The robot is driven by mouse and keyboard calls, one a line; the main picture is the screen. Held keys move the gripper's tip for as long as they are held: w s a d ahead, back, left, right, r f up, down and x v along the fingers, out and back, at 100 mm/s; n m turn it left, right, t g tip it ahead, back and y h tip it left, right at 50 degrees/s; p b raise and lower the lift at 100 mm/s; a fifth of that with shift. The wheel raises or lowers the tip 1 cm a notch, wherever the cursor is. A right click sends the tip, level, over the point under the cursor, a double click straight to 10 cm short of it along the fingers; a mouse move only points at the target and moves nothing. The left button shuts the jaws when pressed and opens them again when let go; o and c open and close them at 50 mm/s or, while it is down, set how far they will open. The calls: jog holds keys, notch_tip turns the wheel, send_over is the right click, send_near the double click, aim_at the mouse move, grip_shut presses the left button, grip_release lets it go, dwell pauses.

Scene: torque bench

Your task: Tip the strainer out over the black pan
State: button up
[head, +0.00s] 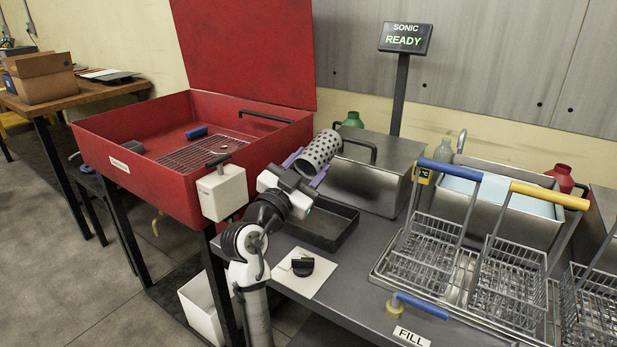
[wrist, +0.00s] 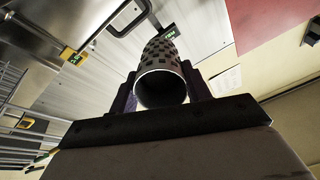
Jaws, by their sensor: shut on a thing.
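The strainer (head: 321,152) is a perforated grey metal cylinder. My gripper (head: 306,172) is shut on it, with one finger on each side, and holds it tilted above the bench. In the wrist view the strainer (wrist: 162,82) sits between the two dark fingers, its round open end facing the camera; its inside is dark and I cannot tell what it holds. The black pan (head: 350,235) is a shallow rectangular tray on the bench, below and slightly right of my gripper. My gripper and arm hide its left part.
A red parts washer (head: 130,178) with a raised lid stands at the left. A steel tank (head: 375,182) with a lid stands behind the pan. Wire baskets (head: 428,254) stand at the right.

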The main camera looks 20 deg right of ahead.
jog(key=shift+f+t+h+b, duration=0.55)
jog(key=shift+h+b, duration=0.15)
jog(key=shift+b, duration=2.15)
jog(key=shift+r+b, duration=0.15)
jog(key=shift+b, duration=0.55)
